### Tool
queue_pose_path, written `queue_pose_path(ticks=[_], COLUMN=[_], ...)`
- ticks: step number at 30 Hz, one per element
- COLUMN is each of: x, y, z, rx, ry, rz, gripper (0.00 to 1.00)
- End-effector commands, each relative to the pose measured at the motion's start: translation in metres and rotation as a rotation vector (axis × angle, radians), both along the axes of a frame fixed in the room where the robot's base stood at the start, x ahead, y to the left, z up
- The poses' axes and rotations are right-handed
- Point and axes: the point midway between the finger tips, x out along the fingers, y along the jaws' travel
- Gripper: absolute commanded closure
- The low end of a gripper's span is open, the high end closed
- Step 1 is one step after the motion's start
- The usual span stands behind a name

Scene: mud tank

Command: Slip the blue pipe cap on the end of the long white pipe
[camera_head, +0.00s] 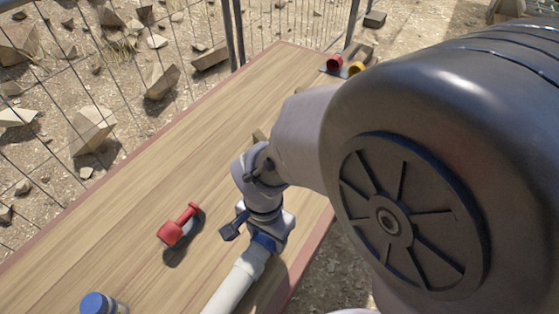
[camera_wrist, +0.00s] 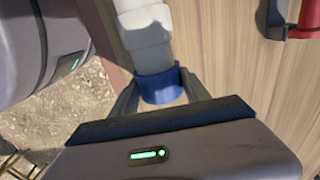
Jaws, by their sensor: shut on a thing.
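The long white pipe (camera_head: 232,288) runs up from the bottom edge of the head view, and its end shows at the top of the wrist view (camera_wrist: 146,33). The blue pipe cap (camera_wrist: 158,88) is at that end, in line with the pipe and meeting it. My gripper (camera_wrist: 159,78) is shut on the cap, one finger on each side. In the head view the cap (camera_head: 264,242) shows as a blue band at the pipe end, just below my wrist. I cannot tell how far the pipe reaches inside the cap.
A blue-lidded jar (camera_head: 98,303) stands at the bottom left. Red and yellow rings (camera_head: 345,65) are at the far end. A wire fence borders the table.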

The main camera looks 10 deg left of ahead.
Motion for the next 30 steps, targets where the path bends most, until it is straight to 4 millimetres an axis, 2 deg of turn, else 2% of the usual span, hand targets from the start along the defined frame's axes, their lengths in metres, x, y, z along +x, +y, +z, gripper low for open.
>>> queue_pose_path(ticks=[13, 14, 17, 26, 29, 30], x=[-0.012, -0.012, -0.012, -0.012, -0.012, -0.012], y=[0.005, 0.005, 0.005, 0.005, 0.005, 0.005], z=[0.000, 0.000, 0.000, 0.001, 0.014, 0.024], rx=[0.000, 0.000, 0.000, 0.000, 0.001, 0.001], ry=[0.000, 0.000, 0.000, 0.000, -0.002, -0.002], rz=[0.001, 0.000, 0.000, 0.000, 0.000, -0.001], gripper=[0.71, 0.42, 0.22, 0.20, 0.20, 0.20])
